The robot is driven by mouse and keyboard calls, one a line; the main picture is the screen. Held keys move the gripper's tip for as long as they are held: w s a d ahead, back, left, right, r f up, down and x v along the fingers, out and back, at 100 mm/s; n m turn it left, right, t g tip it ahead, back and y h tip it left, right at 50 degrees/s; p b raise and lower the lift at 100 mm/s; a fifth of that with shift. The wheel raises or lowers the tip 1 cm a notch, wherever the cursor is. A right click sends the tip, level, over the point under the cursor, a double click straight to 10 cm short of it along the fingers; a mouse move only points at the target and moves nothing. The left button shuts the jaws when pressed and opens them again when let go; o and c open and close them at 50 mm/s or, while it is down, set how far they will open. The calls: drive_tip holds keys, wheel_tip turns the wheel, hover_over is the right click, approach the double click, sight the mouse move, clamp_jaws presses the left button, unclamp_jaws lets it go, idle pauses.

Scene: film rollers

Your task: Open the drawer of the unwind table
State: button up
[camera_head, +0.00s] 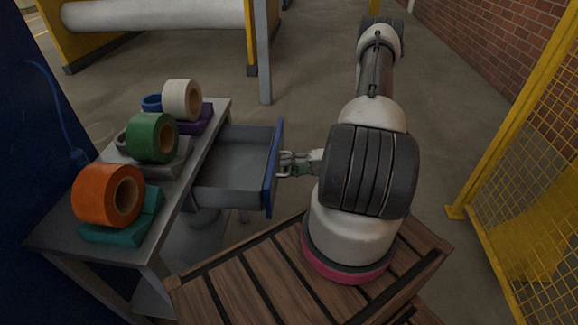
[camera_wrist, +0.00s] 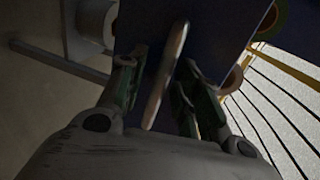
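The unwind table (camera_head: 60,235) stands at the left in the head view. Its grey drawer (camera_head: 238,155) is pulled far out to the right, and its inside looks empty. The drawer's blue front (camera_head: 272,172) faces my arm. My gripper (camera_head: 290,163) is at that front; in the wrist view my gripper (camera_wrist: 160,88) has its fingers apart, one on each side of the pale bar handle (camera_wrist: 166,75). A gap shows between the left finger and the handle. The right finger is close to the handle; I cannot tell whether it touches.
An orange roll (camera_head: 92,195), a green roll (camera_head: 146,138) and a white roll (camera_head: 180,100) stand on holders on the tabletop. A slatted wooden surface (camera_head: 235,285) is in front. A yellow mesh guard (camera_head: 535,190) stands at the right. The floor behind the drawer is clear.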

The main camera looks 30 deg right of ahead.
drive_tip(key=v, duration=1.1)
drive_tip(key=shift+s+d, duration=0.3)
drive_tip(key=shift+r, duration=0.1)
